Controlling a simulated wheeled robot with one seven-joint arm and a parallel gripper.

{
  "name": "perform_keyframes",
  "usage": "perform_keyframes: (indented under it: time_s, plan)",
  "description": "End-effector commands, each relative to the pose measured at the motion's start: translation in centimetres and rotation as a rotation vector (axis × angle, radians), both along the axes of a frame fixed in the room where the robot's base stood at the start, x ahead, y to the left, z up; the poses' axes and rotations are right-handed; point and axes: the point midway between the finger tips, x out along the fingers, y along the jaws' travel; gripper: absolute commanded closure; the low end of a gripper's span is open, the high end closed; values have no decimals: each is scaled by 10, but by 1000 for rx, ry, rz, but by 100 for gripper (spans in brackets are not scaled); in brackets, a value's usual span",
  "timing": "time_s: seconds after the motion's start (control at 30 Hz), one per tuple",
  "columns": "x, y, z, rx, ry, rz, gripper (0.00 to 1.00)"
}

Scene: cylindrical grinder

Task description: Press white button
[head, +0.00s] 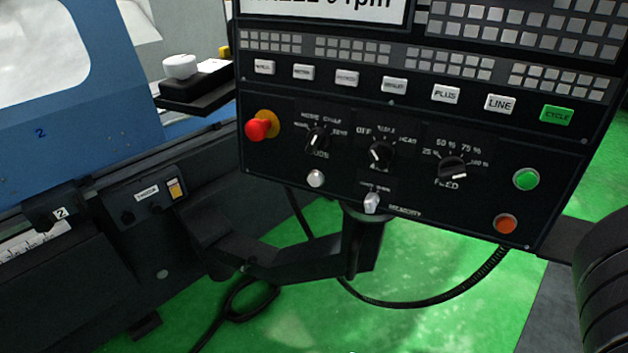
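A small round white button (316,178) sits low on the left part of the black control panel (440,215), under the left rotary knob. Nothing covers it and nothing touches it. A white-topped round object (181,67) stands on a black ledge left of the panel. My gripper is not in the head view.
Nearby on the panel are a red emergency stop (260,128), rotary knobs (381,154), a key switch (372,202), a green button (526,179) and an orange button (505,223). A black support arm (300,262) and cable lie below. A black ribbed part (605,285) fills the right edge.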

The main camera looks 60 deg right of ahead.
Motion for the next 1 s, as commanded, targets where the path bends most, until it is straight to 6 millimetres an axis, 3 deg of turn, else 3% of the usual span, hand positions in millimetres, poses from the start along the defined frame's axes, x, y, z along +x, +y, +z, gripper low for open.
perform_keyframes:
  time_s: [0.03, 0.27, 1.0]
  plan:
    - [0, 0, 0, 0, 0, 0, 57]
    - [0, 0, 0, 0, 0, 0, 100]
    - [0, 0, 0, 0, 0, 0, 100]
